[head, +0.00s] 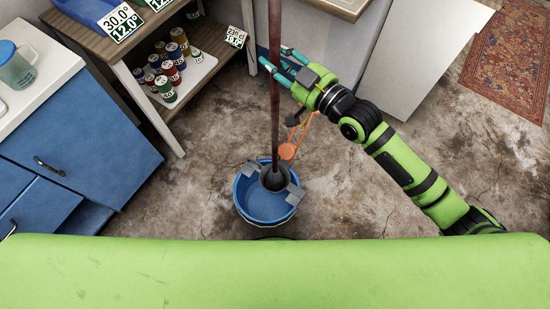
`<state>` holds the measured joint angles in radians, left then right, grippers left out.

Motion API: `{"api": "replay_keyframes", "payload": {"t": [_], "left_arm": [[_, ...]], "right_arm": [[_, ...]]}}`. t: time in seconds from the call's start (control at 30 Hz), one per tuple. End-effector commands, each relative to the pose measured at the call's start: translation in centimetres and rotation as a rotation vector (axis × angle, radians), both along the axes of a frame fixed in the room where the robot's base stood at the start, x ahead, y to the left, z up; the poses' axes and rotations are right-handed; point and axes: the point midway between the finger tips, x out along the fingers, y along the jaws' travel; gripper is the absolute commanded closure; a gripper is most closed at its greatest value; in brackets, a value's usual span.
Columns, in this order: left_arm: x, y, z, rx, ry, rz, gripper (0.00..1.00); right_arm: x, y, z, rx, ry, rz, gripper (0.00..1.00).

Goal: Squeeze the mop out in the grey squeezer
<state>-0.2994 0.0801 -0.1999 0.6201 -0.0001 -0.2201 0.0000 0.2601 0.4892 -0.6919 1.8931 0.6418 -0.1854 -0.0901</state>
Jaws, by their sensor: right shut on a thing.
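The mop's long brown handle (275,118) stands nearly upright, running from the top edge of the head view down into the bucket. Its lower end goes into the grey squeezer (291,195) on the bucket's rim, and the mop head is hidden there; I cannot tell how deep it sits. The blue bucket (256,212) stands on the floor. My right gripper (276,58) comes in from the right, with its teal fingers shut on the handle well above the bucket. My left gripper is out of view.
A wooden shelf (118,66) with several cans (166,88) stands left of the mop. A blue cabinet (75,150) with a pale top is at the left. A patterned rug (510,60) lies at the upper right. The concrete floor (350,190) right of the bucket is clear.

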Motion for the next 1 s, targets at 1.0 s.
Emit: {"api": "replay_keyframes", "payload": {"t": [1.0], "left_arm": [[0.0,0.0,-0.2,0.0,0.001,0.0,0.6]], "right_arm": [[-0.2,0.0,-1.2,-0.01,0.01,0.001,1.0]]}}
